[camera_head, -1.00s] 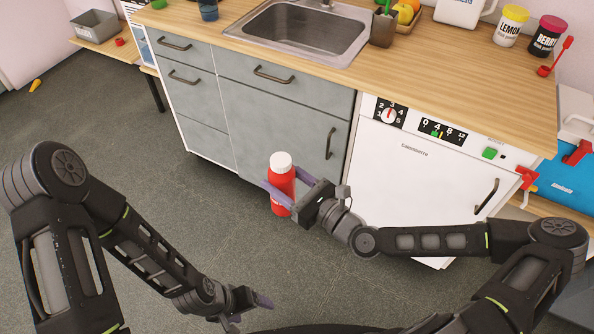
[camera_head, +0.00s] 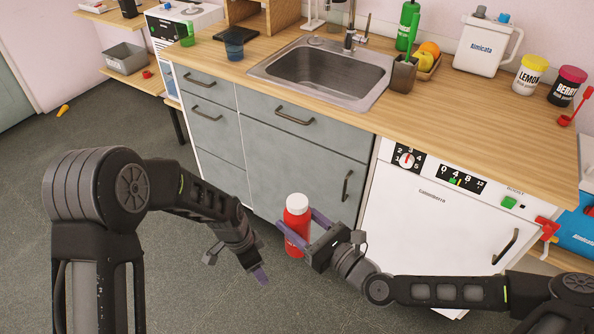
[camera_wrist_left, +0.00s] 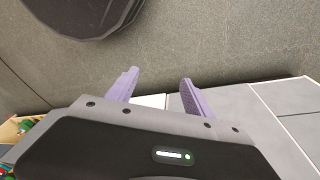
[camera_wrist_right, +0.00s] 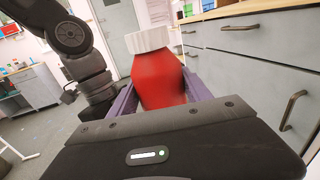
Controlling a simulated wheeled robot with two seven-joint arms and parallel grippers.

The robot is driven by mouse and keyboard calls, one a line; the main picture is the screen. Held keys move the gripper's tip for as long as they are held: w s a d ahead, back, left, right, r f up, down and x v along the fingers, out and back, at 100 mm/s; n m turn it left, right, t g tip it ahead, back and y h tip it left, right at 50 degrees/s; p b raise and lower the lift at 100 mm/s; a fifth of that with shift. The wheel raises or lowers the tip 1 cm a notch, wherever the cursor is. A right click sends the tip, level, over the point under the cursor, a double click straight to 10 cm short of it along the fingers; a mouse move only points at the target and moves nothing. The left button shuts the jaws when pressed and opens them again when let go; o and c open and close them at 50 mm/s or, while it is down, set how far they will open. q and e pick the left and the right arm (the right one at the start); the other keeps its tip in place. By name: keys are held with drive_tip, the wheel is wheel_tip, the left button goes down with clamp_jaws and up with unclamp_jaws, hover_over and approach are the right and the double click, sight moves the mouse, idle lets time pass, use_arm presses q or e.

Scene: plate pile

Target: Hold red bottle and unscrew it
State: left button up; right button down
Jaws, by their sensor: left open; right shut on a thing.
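A red bottle (camera_head: 295,236) with a white cap (camera_head: 297,203) is held upright in front of the grey cabinets. My right gripper (camera_head: 300,232) is shut on its body from the right. In the right wrist view the red bottle (camera_wrist_right: 158,80) sits between the purple fingers, with its white cap (camera_wrist_right: 148,40) on top and clear of them. My left gripper (camera_head: 256,268) is just left of the bottle, apart from it, pointing down and to the right. In the left wrist view its two fingers (camera_wrist_left: 156,90) are spread with nothing between them.
The wooden counter (camera_head: 460,130) with a sink (camera_head: 325,72) is behind the bottle. Grey cabinet doors (camera_head: 290,160) and a white dishwasher (camera_head: 430,225) stand close behind my grippers. The grey floor (camera_head: 110,115) is open on the left.

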use_arm(q)
drive_tip(key=w+d+r+m, duration=0.3)
drive_tip(key=w+r+m, duration=0.2)
drive_tip(key=r, duration=0.4)
wheel_tip(320, 180, up, 22)
drive_tip(key=m+y, duration=0.2)
drive_tip(key=m, duration=0.9)
hover_over(297, 201)
drive_tip(key=shift+w+a+f, duration=0.15)
drive_tip(key=shift+w+f, duration=0.05)
drive_tip(key=shift+s+d+r+m, duration=0.2)
drive_tip(key=shift+r+m, duration=0.2)
drive_tip(key=shift+m, duration=0.1)
drive_tip(key=shift+f, duration=0.15)
drive_tip(key=shift+f, duration=3.95)
